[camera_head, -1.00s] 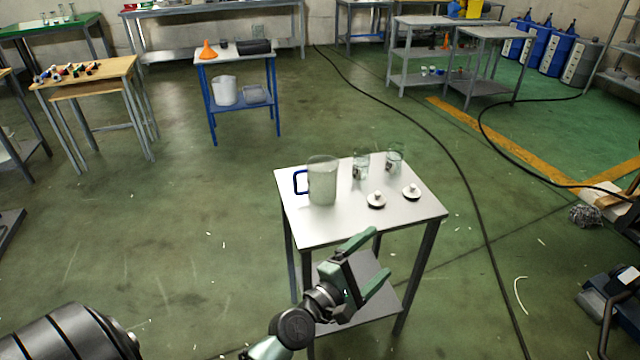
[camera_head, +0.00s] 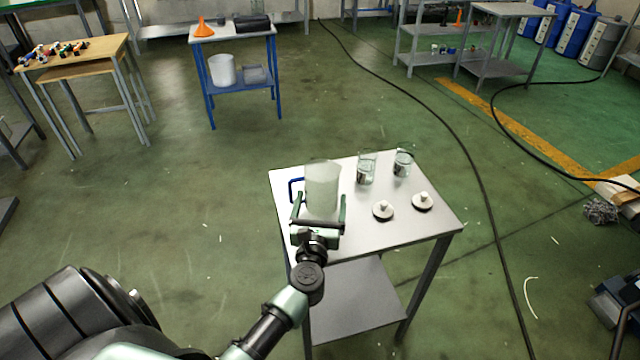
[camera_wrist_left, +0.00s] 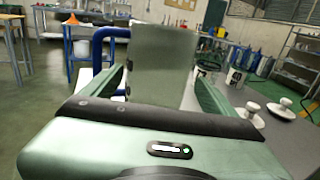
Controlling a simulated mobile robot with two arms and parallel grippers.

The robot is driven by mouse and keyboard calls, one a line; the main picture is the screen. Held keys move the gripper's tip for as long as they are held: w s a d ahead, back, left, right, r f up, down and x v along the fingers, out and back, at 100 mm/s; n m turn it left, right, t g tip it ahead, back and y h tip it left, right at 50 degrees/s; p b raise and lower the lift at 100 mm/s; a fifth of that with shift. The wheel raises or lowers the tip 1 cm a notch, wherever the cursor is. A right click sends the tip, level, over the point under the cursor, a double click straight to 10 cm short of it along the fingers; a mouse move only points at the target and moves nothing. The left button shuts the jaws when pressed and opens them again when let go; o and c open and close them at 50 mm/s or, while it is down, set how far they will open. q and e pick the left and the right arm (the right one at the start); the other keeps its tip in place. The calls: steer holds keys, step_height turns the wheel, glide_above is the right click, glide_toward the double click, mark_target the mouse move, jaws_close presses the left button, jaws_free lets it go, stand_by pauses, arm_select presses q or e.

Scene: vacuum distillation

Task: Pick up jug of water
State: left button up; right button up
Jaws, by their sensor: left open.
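The jug of water (camera_head: 322,185) is a pale translucent cylinder with a blue handle on its left side. It stands upright on the small white table (camera_head: 405,232). My left gripper (camera_head: 319,207) is open at the near side of the jug, with one finger to each side of its body. In the left wrist view the jug (camera_wrist_left: 160,68) stands straight ahead between the two green fingers, the blue handle to its left. I cannot tell whether the fingers touch it. My right gripper is not in view.
Two glass jars (camera_head: 366,168) (camera_head: 403,163) and two white-knobbed lids (camera_head: 383,210) (camera_head: 422,201) stand to the right of the jug on the same table. A blue table (camera_head: 238,85) with an orange funnel stands farther back. A black cable crosses the green floor at right.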

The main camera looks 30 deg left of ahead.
mark_target(323, 180)
arm_select(q)
steer(key=x, duration=0.6)
steer(key=shift+w+a+f, duration=0.2)
steer(key=shift+a+f, duration=0.05)
steer(key=shift+a, duration=0.1)
steer(key=shift+w+a+f, duration=0.1)
steer(key=shift+w+a, duration=0.05)
steer(key=shift+w, duration=0.25)
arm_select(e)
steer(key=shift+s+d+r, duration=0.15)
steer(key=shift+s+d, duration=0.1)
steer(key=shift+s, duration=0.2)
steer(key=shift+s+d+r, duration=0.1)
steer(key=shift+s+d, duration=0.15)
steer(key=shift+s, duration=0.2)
arm_select(q)
steer(key=c, duration=1.3)
steer(key=shift+o, duration=0.2)
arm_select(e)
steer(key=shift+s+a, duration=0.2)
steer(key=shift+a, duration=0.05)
